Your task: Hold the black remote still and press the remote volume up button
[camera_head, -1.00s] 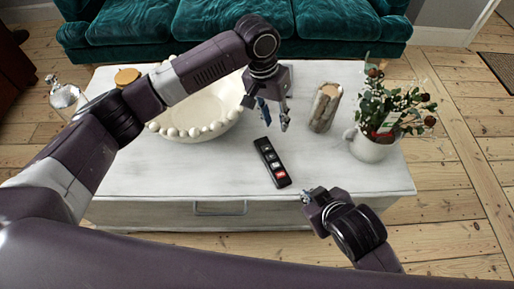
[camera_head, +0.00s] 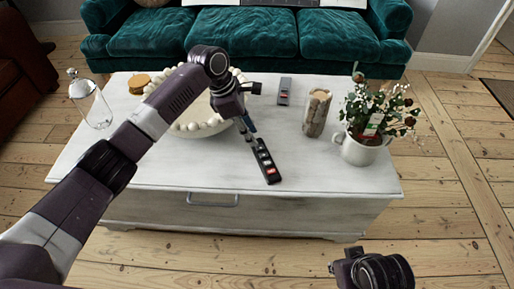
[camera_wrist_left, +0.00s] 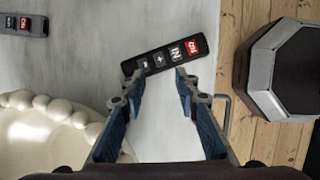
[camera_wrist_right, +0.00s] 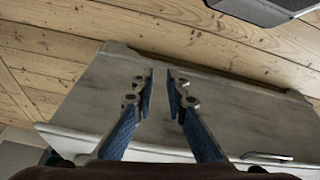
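The black remote (camera_head: 265,160) lies flat on the white table, with a red button at its near end. In the left wrist view the remote (camera_wrist_left: 172,56) shows minus, plus, IN and red ON buttons. My left gripper (camera_head: 247,132) is at the remote's far end, pointing down. In its wrist view the gripper (camera_wrist_left: 157,80) is open, fingertips apart near the remote's minus and plus end; whether they touch it I cannot tell. My right gripper (camera_wrist_right: 160,72) is empty, with a narrow gap between its fingertips. It is off the table's near right side in the head view (camera_head: 338,268).
A grey remote (camera_head: 284,90) lies farther back on the table (camera_head: 330,180). A beaded cream bowl (camera_head: 190,128) is left of my gripper. A wooden candle holder (camera_head: 316,112), potted plant (camera_head: 362,148), glass jar (camera_head: 92,104) and wooden-lidded item (camera_head: 138,83) also stand there.

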